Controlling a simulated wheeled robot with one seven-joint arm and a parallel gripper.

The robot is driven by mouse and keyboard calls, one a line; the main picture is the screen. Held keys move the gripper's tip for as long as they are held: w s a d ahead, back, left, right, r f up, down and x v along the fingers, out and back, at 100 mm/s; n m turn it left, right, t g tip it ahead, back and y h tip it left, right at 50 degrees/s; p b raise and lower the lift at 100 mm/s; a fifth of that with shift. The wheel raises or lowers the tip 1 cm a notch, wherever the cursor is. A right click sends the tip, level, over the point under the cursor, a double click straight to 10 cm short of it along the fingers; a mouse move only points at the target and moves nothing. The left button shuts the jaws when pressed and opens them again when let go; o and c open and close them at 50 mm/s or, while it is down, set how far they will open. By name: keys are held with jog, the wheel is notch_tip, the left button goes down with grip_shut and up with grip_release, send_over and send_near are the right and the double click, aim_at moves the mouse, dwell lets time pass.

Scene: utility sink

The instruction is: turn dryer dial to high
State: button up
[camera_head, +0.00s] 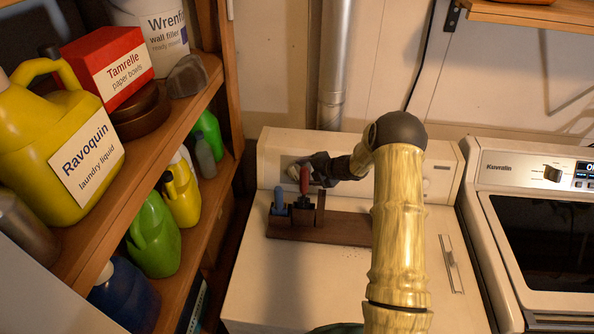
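The dryer appears to be the white machine in the middle, with its control panel (273,150) standing along its back edge and a metal duct behind it. A pale round knob (293,173), likely the dial, shows at the panel's left part. My gripper (304,171) is dark and reaches left along the panel to this knob. Its fingertips are at or very close to the knob; I cannot tell whether they touch. The fingers are small and partly hidden by a red handle, so their opening is unclear. The dial's marks and setting cannot be read.
A dark wooden rack (345,228) with a red handle (304,181) and a blue handle (279,199) stands on the dryer, just before the panel. Shelves (190,120) with bottles rise at left. A second white machine (500,173) stands at right.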

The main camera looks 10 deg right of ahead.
aim_at(297, 174)
jog(key=shift+p+x, duration=0.95)
jog(key=shift+x, duration=2.15)
jog(key=c, duration=1)
jog(key=t+b, duration=0.1)
jog(key=b, duration=0.2)
jog(key=shift+f+m+b, duration=0.25)
jog(key=shift+m+b, duration=0.1)
jog(key=shift+m, duration=0.05)
jog(key=b, duration=0.2)
jog(key=m+t+y+b, duration=0.1)
jog(key=shift+d+f+b, duration=0.1)
jog(key=shift+f+b, duration=0.15)
jog(key=shift+b, duration=0.15)
jog(key=m+t+y+b, duration=0.1)
jog(key=m+b, duration=0.1)
jog(key=b, duration=0.4)
jog(key=shift+s+t, duration=0.1)
jog(key=shift+t, duration=0.3)
jog(key=shift+r+b, duration=0.1)
jog(key=shift+b, duration=0.35)
jog(key=shift+r+m+t, duration=0.15)
jog(key=shift+m+t, duration=0.15)
